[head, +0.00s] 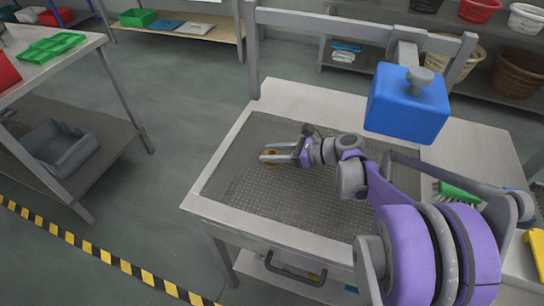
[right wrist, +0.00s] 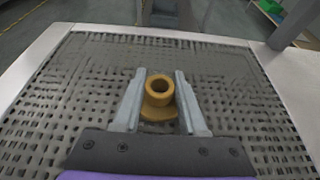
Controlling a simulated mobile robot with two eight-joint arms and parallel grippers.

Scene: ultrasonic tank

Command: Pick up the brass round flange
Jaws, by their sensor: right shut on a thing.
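The brass round flange (right wrist: 158,110) is a golden ring-shaped piece with an upright hollow collar on a wider base. It sits between the two grey fingers of my right gripper (right wrist: 160,74) in the right wrist view, collar up. The fingers are shut on it. In the head view my right gripper (head: 268,156) is over the left part of the perforated tank surface (head: 290,190), and the flange shows only as a small golden patch (head: 271,155) between the fingers. I cannot tell whether it touches the surface. My left gripper is not in view.
A blue block with a grey knob (head: 406,100) is above the tank's back right. A green brush (head: 458,192) lies at the right. A side table (head: 85,50) with a green tray stands at the left. The left of the perforated surface is clear.

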